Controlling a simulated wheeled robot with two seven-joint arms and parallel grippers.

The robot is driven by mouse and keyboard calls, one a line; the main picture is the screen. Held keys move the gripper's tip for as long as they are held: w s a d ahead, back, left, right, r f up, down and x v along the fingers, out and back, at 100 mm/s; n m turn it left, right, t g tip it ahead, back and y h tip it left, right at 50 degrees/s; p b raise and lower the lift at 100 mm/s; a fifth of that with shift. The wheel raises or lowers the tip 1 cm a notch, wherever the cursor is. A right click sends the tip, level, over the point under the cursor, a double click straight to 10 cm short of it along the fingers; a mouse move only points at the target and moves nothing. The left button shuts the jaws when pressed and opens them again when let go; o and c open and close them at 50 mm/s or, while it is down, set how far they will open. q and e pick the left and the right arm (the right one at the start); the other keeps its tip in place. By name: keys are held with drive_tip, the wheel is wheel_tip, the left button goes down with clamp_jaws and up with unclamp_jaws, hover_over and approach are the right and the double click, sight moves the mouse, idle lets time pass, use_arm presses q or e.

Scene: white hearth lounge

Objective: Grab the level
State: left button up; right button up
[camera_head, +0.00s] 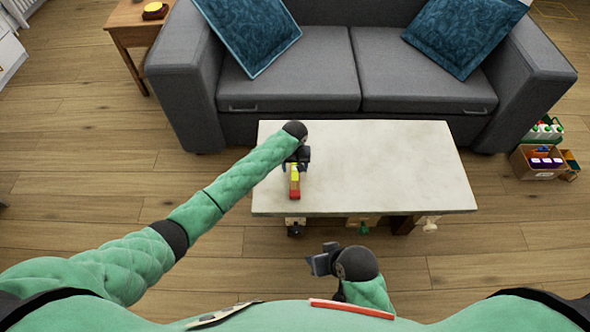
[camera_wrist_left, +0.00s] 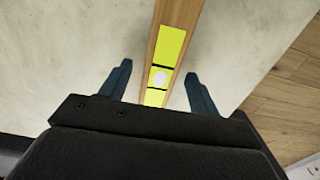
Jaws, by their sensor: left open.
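The level (camera_head: 295,187) lies on the pale coffee table (camera_head: 390,165) near its left end. It shows a red end and a yellow part in the head view. In the left wrist view the level (camera_wrist_left: 170,45) is a wooden bar with yellow vial windows and black lines. My left gripper (camera_wrist_left: 158,88) is open, with one blue-grey finger on each side of the level.
A grey sofa (camera_head: 300,85) with blue cushions (camera_head: 250,35) stands behind the table. The rest of the tabletop is clear. Small items hang at the table's front edge, including a green one (camera_head: 364,227). Boxes of bottles (camera_head: 540,160) stand at the right on the wooden floor.

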use_arm(q)
drive_tip(key=c, duration=1.2)
drive_tip(key=shift+o, duration=0.2)
drive_tip(key=shift+r, duration=0.1)
